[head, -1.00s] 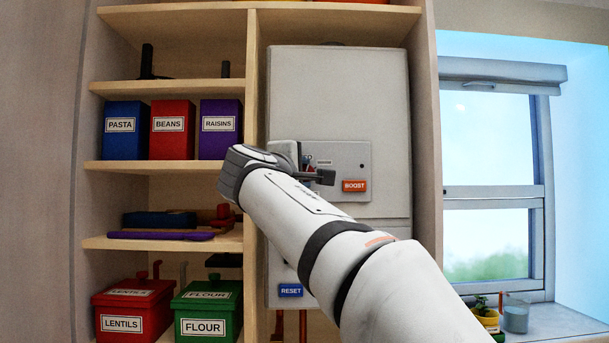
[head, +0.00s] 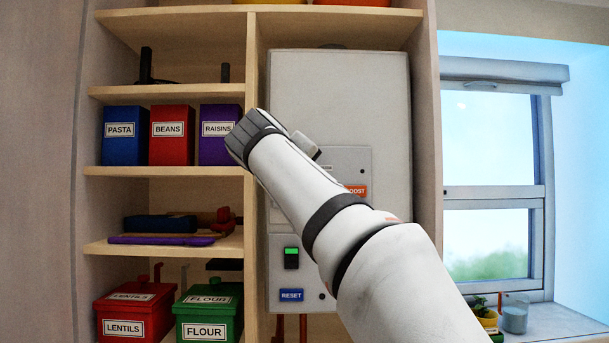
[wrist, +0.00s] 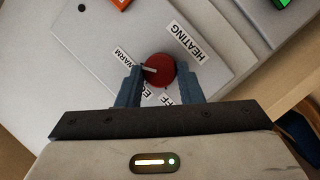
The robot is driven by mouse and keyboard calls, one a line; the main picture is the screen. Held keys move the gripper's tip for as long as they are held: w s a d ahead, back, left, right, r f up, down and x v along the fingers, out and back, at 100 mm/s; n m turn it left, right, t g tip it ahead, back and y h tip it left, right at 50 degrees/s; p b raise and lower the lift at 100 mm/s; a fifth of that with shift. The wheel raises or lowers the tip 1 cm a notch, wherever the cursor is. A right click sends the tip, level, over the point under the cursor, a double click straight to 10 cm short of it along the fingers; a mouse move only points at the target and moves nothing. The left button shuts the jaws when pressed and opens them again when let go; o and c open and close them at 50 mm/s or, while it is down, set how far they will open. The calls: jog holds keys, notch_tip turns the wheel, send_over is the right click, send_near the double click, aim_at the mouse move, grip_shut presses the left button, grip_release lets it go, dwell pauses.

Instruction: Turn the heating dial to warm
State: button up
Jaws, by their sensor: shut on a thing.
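The red round heating dial (wrist: 161,78) sits on the grey panel in the wrist view. Its white pointer line points left, roughly towards the WARM label (wrist: 123,57). The HEATING label (wrist: 188,43) is at its upper right; the ECO and OFF labels below it are partly covered by my fingers. My gripper (wrist: 158,70) has one blue finger on each side of the dial and is shut on it. In the head view my wrist and arm hide the dial and the fingers.
The grey boiler cabinet (head: 338,95) carries a boost button (head: 357,191), a reset button (head: 291,295) and a green-lit switch (head: 291,257). A shelf upright (head: 251,215) stands close to its left. Shelves with boxes (head: 168,136) lie beyond it, and a window (head: 490,165) is at right.

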jog(key=shift+f, duration=0.15)
dwell(0.4)
jog(key=o, duration=1)
jog(key=b+v, duration=0.2)
jog(key=v, duration=0.5)
jog(key=shift+s+a+r, duration=0.1)
jog(key=shift+s+r, duration=0.15)
jog(key=shift+s, duration=0.1)
